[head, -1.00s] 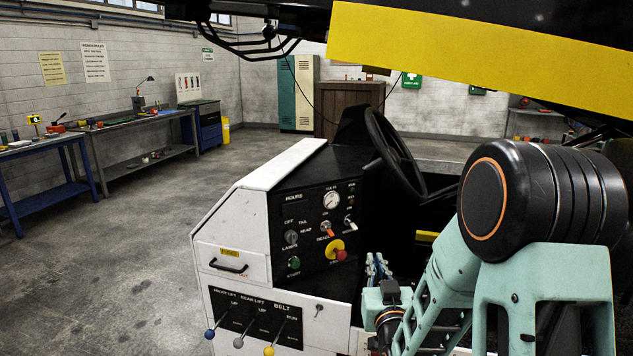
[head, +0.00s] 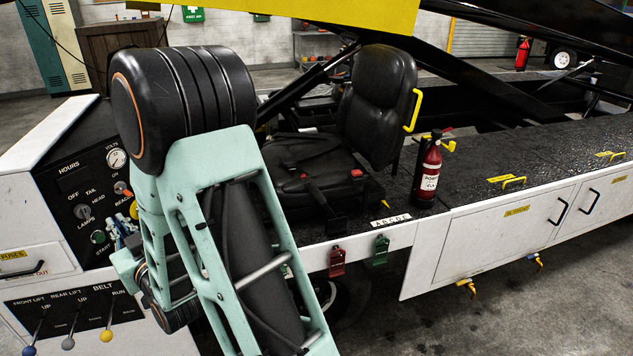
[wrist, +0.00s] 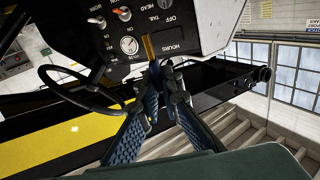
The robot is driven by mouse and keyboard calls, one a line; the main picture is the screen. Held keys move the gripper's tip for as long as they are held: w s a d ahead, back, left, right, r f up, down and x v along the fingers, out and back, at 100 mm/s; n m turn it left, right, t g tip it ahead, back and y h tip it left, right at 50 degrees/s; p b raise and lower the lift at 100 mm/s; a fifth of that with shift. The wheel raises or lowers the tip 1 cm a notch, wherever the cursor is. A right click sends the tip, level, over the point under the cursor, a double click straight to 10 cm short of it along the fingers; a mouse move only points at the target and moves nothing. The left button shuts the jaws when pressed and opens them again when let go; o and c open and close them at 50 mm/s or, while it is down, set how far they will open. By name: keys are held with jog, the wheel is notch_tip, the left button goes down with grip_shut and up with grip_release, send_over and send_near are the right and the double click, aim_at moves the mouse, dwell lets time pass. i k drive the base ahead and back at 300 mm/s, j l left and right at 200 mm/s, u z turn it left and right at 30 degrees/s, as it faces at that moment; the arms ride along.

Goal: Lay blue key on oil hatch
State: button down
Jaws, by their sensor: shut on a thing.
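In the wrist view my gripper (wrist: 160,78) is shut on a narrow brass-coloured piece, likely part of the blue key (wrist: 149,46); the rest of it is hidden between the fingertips. In the head view my gripper (head: 122,232) is low at the left, partly behind my arm, in front of the control panel. Two lids with yellow handles and labels, a nearer one (head: 478,192) and a farther one (head: 590,163), lie on the black deck at the right. The labels are too small to read, so I cannot tell which is the oil hatch.
A red fire extinguisher (head: 428,176) stands on the deck between the black seat (head: 378,105) and the lids. Levers (head: 107,333) stick out below the panel (head: 85,190). The deck by the lids looks clear.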

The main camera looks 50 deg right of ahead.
aim_at(449, 177)
jog(key=u, duration=0.85)
jog(key=l+u, duration=0.1)
jog(key=u, duration=0.35)
jog(key=k+u, duration=0.1)
jog(key=u, duration=0.75)
jog(key=k+u, duration=0.15)
jog(key=u, duration=0.3)
jog(key=k+u, duration=0.2)
jog(key=u, duration=0.3)
jog(key=k+j+u, duration=0.2)
jog(key=u, duration=0.2)
jog(key=k+j+u, duration=0.25)
jog(key=u, duration=0.2)
jog(key=k+j+u, duration=0.1)
jog(key=j+u, duration=0.3)
jog(key=k+j+u, duration=0.2)
jog(key=j+u, duration=0.2)
jog(key=j, duration=0.2)
jog(key=k+j+u, duration=0.15)
jog(key=j, duration=0.5)
jog(key=j+u, duration=0.15)
jog(key=j, duration=0.5)
